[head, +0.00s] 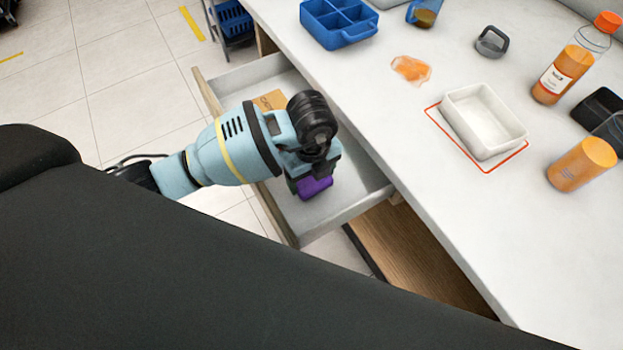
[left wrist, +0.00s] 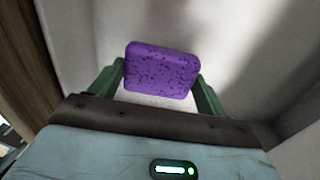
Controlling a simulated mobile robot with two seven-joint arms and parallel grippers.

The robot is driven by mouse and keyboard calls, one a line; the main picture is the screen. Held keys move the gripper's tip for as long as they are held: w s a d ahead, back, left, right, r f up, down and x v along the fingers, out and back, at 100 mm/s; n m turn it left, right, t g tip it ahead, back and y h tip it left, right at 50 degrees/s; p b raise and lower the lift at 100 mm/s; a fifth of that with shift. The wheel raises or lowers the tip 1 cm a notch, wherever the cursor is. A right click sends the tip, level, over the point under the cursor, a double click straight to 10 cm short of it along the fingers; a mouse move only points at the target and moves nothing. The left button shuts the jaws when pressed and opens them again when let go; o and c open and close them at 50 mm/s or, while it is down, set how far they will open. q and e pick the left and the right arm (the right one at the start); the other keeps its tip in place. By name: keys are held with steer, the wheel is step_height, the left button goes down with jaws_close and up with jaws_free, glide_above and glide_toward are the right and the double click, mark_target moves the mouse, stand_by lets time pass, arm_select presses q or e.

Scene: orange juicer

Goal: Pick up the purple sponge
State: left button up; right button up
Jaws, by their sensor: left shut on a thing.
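The purple sponge (head: 314,187) shows in the head view inside the open drawer (head: 345,207), partly hidden under my left gripper (head: 308,186). In the left wrist view the speckled purple sponge (left wrist: 162,70) sits between the two green fingers of my left gripper (left wrist: 160,85), near the pale drawer surfaces. The gripper is shut on the sponge. I cannot tell whether the sponge touches the drawer floor. My right gripper is not in view.
The drawer also holds a brown box (head: 270,101). On the white counter (head: 440,185) are a blue divided tray (head: 338,42), an orange spill (head: 411,69), a white bin (head: 484,118), a juice bottle (head: 565,75) and an orange-filled cup (head: 582,165). The counter edge runs beside the drawer.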

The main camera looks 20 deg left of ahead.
mark_target(312, 178)
arm_select(q)
step_height(312, 178, up, 7)
steer(key=shift+r+p, duration=0.1)
steer(key=shift+p, duration=0.25)
